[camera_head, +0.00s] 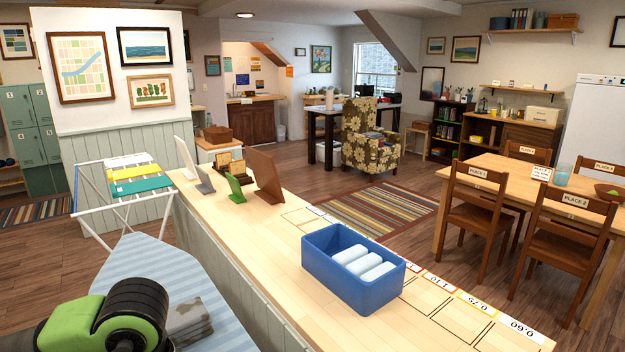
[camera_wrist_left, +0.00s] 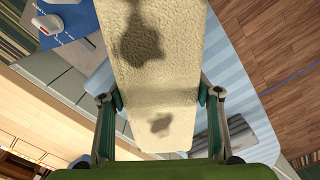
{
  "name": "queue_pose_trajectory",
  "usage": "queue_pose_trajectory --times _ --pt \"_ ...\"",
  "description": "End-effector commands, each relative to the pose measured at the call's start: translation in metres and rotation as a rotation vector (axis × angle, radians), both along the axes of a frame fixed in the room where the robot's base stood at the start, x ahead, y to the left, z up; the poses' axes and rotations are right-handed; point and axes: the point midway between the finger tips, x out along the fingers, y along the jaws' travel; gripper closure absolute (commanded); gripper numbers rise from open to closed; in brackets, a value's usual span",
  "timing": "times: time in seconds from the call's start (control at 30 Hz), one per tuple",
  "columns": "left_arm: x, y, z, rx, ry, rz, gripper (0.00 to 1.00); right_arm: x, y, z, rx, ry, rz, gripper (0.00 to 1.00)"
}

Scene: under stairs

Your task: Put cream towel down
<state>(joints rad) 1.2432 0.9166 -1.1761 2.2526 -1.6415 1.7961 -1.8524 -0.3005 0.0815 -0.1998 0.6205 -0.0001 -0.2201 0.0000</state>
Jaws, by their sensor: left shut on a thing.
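The cream towel (camera_wrist_left: 160,80) fills the middle of the left wrist view, with two dark grey patches on its face. My left gripper (camera_wrist_left: 160,97) is shut on it, one finger at each side edge. Behind the towel lies the pale blue striped ironing board (camera_wrist_left: 255,85); I cannot tell the gap between them. In the head view my left arm reaches over the ironing board (camera_head: 150,262) at the lower left, but the fingertips and the cream towel do not show there. My right gripper is not in view.
A drying rack (camera_head: 80,195) with white, yellow and teal cloths stands beyond.

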Motion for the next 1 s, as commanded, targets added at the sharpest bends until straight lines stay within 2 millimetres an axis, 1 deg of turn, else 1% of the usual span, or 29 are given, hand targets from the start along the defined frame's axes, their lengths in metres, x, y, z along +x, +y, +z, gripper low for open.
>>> queue_pose_trajectory --times 0.07,0.4,0.43,0.5,0.6,0.7,0.77,0.83,0.9,0.97,1.0 --pt "0.001 0.000 0.006 -0.002 -0.006 -0.001 0.81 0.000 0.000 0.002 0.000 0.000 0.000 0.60" --pt "0.002 0.000 0.071 -0.002 -0.008 -0.001 0.81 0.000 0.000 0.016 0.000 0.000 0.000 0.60" --pt "0.000 0.000 0.054 0.001 0.000 0.002 0.81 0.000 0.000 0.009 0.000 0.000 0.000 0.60" --pt "0.000 0.000 0.037 0.001 0.002 0.003 0.81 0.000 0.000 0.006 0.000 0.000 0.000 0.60" --pt "0.001 0.000 0.016 0.000 0.000 0.004 0.81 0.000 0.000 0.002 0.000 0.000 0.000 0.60" --pt "0.000 0.000 0.001 0.000 -0.001 0.002 0.81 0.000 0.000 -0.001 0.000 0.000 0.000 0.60" --pt "0.001 0.000 0.001 -0.001 -0.004 0.000 0.81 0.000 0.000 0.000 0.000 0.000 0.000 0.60" --pt "0.002 -0.001 0.009 -0.002 -0.007 0.000 0.81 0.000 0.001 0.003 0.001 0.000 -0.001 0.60" --pt "0.002 -0.001 0.024 -0.004 -0.010 0.000 0.81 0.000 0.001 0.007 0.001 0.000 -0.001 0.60" --pt "0.002 -0.001 0.034 -0.003 -0.008 0.000 0.81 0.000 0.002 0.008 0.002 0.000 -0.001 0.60" --pt "0.002 -0.001 0.043 -0.004 -0.009 0.000 0.81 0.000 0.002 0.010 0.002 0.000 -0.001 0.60"
